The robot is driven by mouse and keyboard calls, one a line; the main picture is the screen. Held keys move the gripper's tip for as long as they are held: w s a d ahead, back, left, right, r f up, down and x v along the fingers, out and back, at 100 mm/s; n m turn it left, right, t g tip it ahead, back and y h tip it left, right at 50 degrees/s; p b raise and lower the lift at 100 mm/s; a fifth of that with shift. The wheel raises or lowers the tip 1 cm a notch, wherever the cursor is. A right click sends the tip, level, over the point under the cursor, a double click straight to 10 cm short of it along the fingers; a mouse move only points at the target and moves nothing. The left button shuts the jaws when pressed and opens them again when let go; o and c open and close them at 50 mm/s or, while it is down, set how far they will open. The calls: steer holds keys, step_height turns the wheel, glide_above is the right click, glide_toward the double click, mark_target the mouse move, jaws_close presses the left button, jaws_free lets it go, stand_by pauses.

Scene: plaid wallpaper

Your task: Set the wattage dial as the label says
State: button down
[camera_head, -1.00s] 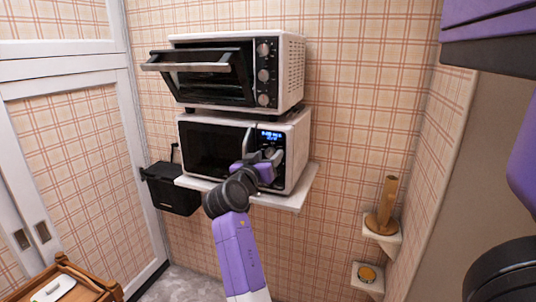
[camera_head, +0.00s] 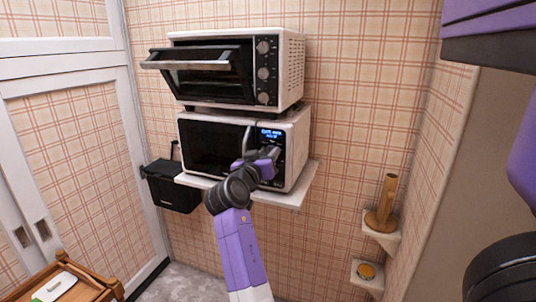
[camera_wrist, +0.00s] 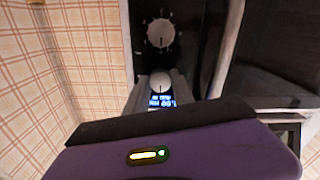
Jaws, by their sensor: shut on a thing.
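The white microwave (camera_head: 210,148) with a dark door stands on the wall shelf. Its lit blue display (camera_head: 271,134) is at the top of the control panel; the text is too small to read surely. My gripper (camera_head: 273,153) reaches the panel just below the display and hides the dials there. In the wrist view my gripper (camera_wrist: 160,90) has its fingers on both sides of the dial (camera_wrist: 161,82) nearest the display (camera_wrist: 162,101), shut on it. A second dial (camera_wrist: 160,33) with tick marks is apart and untouched. I cannot tell which dial is for wattage.
A toaster oven (camera_head: 293,70) with its door ajar and several knobs sits on the microwave. A black bin-like box (camera_head: 172,190) hangs at left. Small corner shelves (camera_head: 381,238) hold wooden things at right. A wooden cart (camera_head: 92,283) is at lower left.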

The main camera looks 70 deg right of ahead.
steer(key=shift+r+n+p, duration=0.1)
steer(key=shift+n+p, duration=2.3)
steer(key=shift+n, duration=1.7)
steer(key=c, duration=1.1)
jaws_free()
steer(key=shift+a, duration=0.1)
